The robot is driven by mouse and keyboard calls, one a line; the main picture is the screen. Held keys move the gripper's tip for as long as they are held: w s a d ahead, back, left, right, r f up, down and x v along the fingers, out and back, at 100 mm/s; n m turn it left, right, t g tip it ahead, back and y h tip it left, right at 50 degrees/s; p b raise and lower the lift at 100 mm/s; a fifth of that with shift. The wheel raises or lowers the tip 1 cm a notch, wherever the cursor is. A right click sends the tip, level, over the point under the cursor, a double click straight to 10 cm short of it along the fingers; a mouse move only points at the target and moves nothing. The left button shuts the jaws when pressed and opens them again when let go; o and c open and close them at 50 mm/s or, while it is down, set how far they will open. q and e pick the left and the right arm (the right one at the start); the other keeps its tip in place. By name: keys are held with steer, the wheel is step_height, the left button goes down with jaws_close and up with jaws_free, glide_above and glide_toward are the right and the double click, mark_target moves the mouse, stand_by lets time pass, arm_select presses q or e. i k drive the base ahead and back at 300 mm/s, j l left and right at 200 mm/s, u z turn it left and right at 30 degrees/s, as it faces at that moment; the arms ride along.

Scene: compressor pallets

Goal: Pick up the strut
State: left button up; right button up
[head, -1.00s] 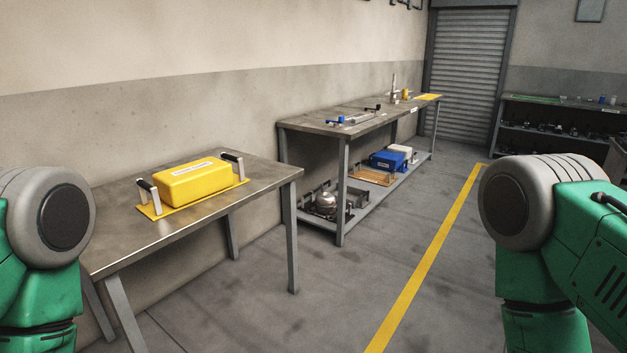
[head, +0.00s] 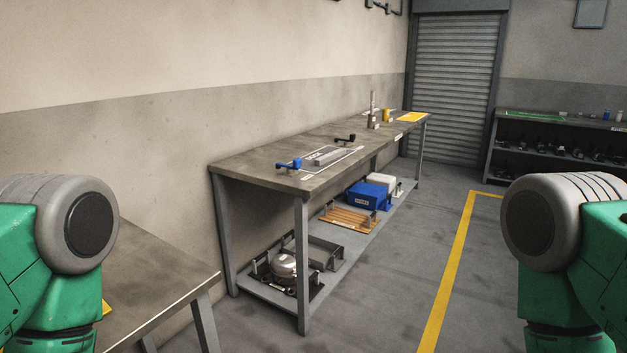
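A grey metal bar (head: 333,157), which looks like the strut, lies on top of the long workbench (head: 250,158). It lies on a pale marked area between a blue handled clamp or fixture (head: 290,164) and a black one (head: 346,139). A separate upright grey post (head: 372,108) stands farther along the bench beside a yellow part. Only the upper links of my two arms show, at the left and right edges. Neither gripper is in view.
A nearer metal table (head: 160,275) stands at lower left. The bench's lower shelf holds a blue box (head: 368,196), a wooden pallet (head: 349,220) and a compressor (head: 284,265). A dark shelf unit (head: 560,135) stands at back right. Floor right of the bench is clear, with a yellow line (head: 450,265).

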mark_target(334, 155)
steer(key=i+l+z, duration=0.1)
steer(key=i, duration=0.7)
steer(key=i+l, duration=0.3)
steer(key=i, duration=0.15)
steer(key=i+l, duration=0.35)
steer(key=i, duration=0.1)
